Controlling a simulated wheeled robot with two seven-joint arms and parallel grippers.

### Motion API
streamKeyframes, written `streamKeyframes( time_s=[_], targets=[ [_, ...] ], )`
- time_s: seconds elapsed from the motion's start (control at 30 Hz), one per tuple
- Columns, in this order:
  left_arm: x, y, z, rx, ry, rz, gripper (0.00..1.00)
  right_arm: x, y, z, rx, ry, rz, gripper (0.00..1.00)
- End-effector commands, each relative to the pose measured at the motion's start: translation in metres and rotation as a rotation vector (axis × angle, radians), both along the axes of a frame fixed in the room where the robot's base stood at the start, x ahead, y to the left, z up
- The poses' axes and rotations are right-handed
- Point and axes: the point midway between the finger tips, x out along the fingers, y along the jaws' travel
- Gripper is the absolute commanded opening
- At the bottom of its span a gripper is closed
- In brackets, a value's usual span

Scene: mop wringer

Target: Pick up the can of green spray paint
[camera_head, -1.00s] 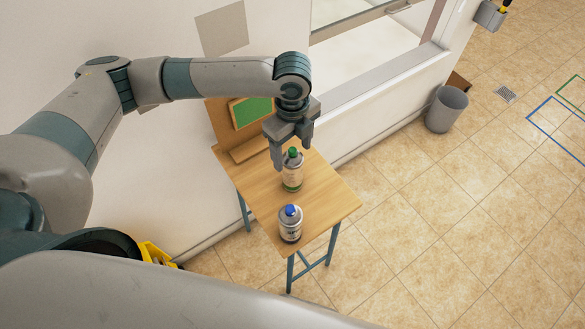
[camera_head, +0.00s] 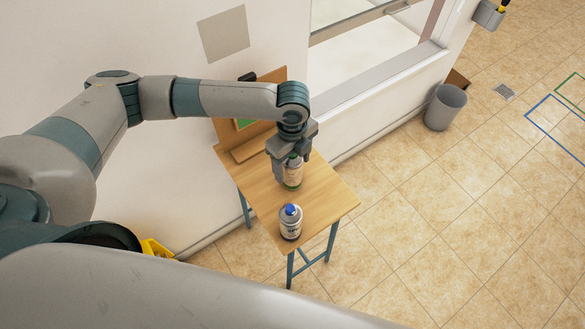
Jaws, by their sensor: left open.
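The green-capped spray can (camera_head: 293,175) stands upright on the wooden table (camera_head: 325,191). Its top is partly hidden by my left gripper (camera_head: 289,171). The gripper points down with its open fingers around or close beside the upper part of the can; I cannot tell whether they touch it. A second can (camera_head: 290,223) with a blue cap stands upright nearer the table's front. My right gripper is not in view.
A wooden board (camera_head: 228,128) stands at the table's back, against the wall. A grey bin (camera_head: 445,107) stands on the tiled floor at the right. The table's right part is clear.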

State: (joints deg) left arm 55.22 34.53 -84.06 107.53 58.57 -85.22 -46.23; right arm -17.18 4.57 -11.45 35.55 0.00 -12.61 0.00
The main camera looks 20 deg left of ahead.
Motion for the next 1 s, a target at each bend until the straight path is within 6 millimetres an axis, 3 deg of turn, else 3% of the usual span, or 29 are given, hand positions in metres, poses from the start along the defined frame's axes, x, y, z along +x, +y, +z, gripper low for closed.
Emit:
streamKeyframes(
  time_s=[0.27, 0.47, 0.57, 0.83, 1.0],
  targets=[
    [0.000, 0.000, 0.000, 0.000, 0.000, 0.000, 0.66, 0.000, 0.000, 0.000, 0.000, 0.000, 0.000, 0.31],
    [0.000, 0.000, 0.000, 0.000, 0.000, 0.000, 0.20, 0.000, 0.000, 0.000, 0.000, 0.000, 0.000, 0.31],
    [0.001, 0.000, 0.001, 0.000, -0.001, 0.000, 0.10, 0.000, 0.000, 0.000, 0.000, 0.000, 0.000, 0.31],
    [0.001, 0.000, 0.003, -0.001, -0.002, 0.000, 0.10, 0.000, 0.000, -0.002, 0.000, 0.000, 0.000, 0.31],
    [0.002, -0.001, 0.014, -0.002, -0.004, -0.001, 0.10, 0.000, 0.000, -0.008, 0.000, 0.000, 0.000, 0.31]
  ],
)
